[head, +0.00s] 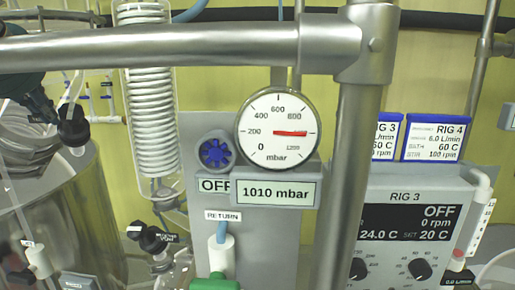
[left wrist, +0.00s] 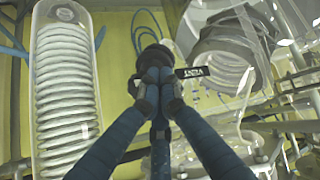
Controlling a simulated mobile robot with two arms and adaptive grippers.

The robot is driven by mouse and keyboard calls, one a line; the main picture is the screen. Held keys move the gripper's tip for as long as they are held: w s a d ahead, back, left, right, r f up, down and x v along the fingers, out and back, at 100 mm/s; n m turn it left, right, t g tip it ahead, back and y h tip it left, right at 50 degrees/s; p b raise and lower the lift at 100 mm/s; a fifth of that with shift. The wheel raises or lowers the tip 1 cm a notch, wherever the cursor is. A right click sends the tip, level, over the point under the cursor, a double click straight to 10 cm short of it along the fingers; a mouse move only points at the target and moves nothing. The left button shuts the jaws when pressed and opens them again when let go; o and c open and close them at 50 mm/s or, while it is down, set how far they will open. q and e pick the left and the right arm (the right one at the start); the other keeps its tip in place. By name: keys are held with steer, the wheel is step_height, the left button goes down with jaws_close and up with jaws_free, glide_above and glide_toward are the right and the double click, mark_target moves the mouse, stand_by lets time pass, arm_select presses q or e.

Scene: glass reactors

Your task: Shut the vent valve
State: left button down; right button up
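A black vent valve knob (left wrist: 155,55) shows in the left wrist view, with a small black label reading VENT, upside down, just to its right. My left gripper (left wrist: 158,88) reaches up to it there. In the head view my left gripper (head: 45,105) is partly seen at the left edge, dark teal, near a black knob (head: 72,127). The fingers hide part of the valve, and its turned position is hard to tell. My right gripper is not in view.
A coiled glass condenser (head: 150,110) stands beside the pressure gauge (head: 277,131), above a panel reading 1010 mbar. A metal frame bar (head: 160,47) crosses in front. A black knob with a receiver label (head: 150,238) sits lower. The RIG 3 controller (head: 412,225) stands right.

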arm_select(q)
steer(key=shift+w+a+r, duration=0.1)
steer(key=shift+w+r, duration=0.05)
steer(key=shift+r, duration=0.1)
steer(key=shift+w+a+r, duration=0.4)
steer(key=shift+w+r, duration=0.2)
steer(key=shift+r, duration=0.15)
steer(key=shift+w+r, duration=0.1)
steer(key=shift+a+r, duration=0.1)
steer(key=shift+a, duration=0.15)
stand_by(0.5)
steer(key=v, duration=0.4)
steer(key=d+v, duration=0.1)
steer(key=v, duration=0.1)
steer(key=shift+w, duration=0.35)
steer(key=shift+a+r, duration=0.1)
